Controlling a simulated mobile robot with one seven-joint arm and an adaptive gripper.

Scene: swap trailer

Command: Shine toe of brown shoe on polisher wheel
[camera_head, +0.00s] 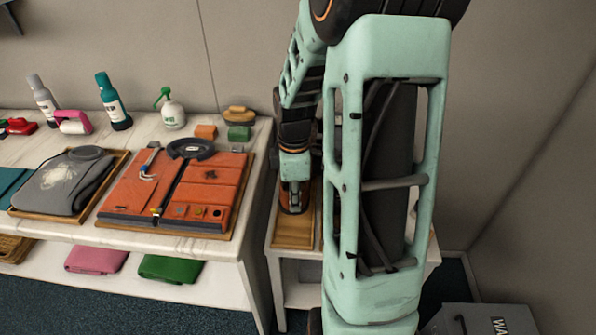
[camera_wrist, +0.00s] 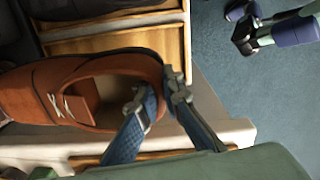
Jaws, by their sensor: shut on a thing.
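The brown shoe (camera_wrist: 35,92) fills the left of the wrist view, its opening up and its laces at the left. My gripper (camera_wrist: 158,97) is shut on the rim at the shoe's heel end, one finger inside the opening and one outside. In the head view my gripper (camera_head: 294,187) points down at a wooden tray (camera_head: 293,236), and a bit of the shoe (camera_head: 293,206) shows under it. I cannot tell whether the shoe rests on the tray or hangs just above it. I cannot make out the polisher wheel; my arm hides part of the scene.
The tray is on a small white stand (camera_head: 300,265). A marble-topped table (camera_head: 60,228) to the left holds an orange leather case (camera_head: 205,172), a grey folded garment (camera_head: 62,180), bottles and brushes. A grey box (camera_head: 485,318) stands on the floor at lower right.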

